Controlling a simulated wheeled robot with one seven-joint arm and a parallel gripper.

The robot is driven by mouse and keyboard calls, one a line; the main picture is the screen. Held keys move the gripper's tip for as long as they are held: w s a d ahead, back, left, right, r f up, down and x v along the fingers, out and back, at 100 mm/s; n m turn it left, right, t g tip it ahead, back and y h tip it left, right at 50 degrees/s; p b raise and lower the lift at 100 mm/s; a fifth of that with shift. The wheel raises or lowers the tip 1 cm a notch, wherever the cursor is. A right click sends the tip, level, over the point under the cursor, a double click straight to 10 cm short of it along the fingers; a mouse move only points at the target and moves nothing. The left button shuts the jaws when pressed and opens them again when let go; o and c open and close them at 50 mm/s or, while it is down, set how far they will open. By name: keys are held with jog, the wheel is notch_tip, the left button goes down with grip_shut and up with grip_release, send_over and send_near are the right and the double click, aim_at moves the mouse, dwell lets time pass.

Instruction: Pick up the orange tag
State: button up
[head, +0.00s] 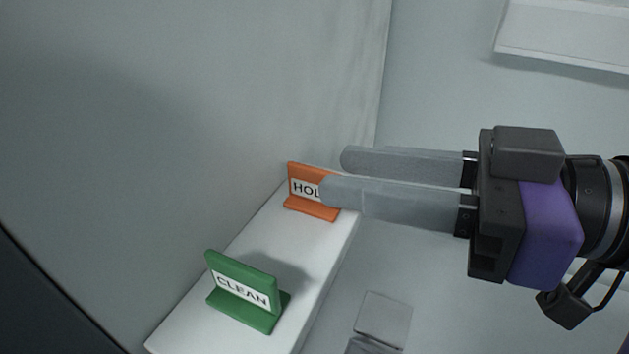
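The orange tag (312,207) stands upright at the far end of a white shelf in the head view. Its white label shows "HO" and part of another letter; its right side is hidden behind a fingertip. My gripper (334,175) comes in from the right with its two long grey fingers pointing left. The fingers are apart with a narrow gap, and nothing shows between them. The nearer fingertip overlaps the tag in the picture; I cannot tell whether it touches it.
A green tag (245,290) reading "CLEAN" stands nearer on the same white shelf (285,250). A wall rises along the shelf's left side. Grey box-like shapes (384,318) lie below, right of the shelf. A white panel (565,35) is at the upper right.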

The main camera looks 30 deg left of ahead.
aim_at(314, 168)
jog(key=a, duration=0.1)
jog(key=a+p, duration=0.1)
jog(key=a, duration=0.1)
jog(key=shift+s+a+f, duration=0.1)
jog(key=shift+s+a, duration=0.2)
jog(key=shift+a, duration=0.05)
jog(key=shift+a+f, duration=0.15)
jog(key=shift+a, duration=0.2)
grip_shut()
